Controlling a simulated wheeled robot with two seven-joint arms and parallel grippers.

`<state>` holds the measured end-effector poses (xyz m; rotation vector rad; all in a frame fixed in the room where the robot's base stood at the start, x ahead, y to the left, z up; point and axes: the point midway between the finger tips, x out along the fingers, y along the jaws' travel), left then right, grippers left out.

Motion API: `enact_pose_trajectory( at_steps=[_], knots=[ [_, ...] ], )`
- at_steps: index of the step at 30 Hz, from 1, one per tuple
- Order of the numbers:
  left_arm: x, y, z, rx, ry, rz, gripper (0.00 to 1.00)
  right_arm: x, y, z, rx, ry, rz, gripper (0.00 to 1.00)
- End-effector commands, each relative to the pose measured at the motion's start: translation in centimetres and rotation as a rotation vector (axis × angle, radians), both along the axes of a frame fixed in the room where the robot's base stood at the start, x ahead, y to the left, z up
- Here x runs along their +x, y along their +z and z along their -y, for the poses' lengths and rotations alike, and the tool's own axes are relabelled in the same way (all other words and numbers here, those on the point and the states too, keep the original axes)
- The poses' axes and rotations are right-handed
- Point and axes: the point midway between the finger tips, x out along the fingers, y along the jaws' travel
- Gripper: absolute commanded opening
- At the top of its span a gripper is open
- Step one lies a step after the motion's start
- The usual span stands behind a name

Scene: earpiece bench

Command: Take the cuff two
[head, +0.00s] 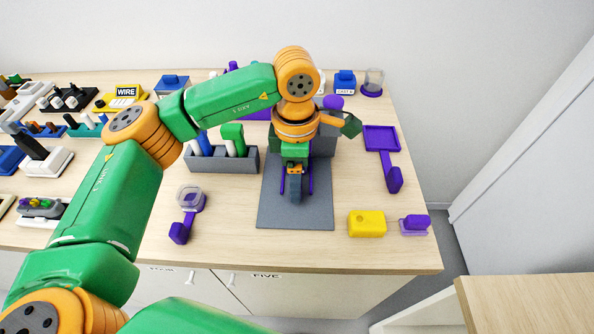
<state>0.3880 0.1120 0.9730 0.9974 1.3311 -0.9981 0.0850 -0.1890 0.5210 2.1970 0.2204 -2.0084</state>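No label reading cuff two is legible, so I cannot tell which piece it is. My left gripper (296,186) points down over the grey base plate (280,215). Slim purple parts show on both sides of it, and its fingers are too small and hidden to tell whether they are open or hold something. Left of the plate lies a purple piece with a clear round top (191,199). Right of it are a purple paddle-shaped piece (381,139), a yellow block (366,223) and a small purple block (414,223). My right gripper is not in view.
A grey rack (222,162) with blue, white and green pieces stands left of the plate. A blue block (345,82) and a clear cup on a purple base (373,82) stand at the back. Several fixtures crowd the left side. The bench's front right (385,255) is clear.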

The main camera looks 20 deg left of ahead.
Motion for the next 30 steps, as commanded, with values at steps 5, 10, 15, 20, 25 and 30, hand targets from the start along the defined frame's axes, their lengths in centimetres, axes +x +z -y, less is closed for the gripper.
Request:
enact_pose_trajectory(
  at_steps=[5,10,15,20,25,30],
  knots=[
    [0.0,-2.2,0.1,-0.002,0.0,0.0,0.72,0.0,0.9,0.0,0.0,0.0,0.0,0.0],
    [0.0,-2.4,0.1,-0.003,0.0,0.002,0.72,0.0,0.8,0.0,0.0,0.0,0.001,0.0],
    [0.0,-2.4,0.1,-0.003,0.0,0.002,0.35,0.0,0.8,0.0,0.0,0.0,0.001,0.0],
    [0.0,-2.4,0.1,-0.003,0.0,0.002,0.0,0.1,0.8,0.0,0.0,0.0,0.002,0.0],
    [0.0,-2.4,0.1,-0.003,0.0,0.002,0.0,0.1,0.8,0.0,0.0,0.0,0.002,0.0],
    [0.0,-2.2,0.1,-0.003,0.0,0.002,0.0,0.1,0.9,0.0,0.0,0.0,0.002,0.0]
  ],
)
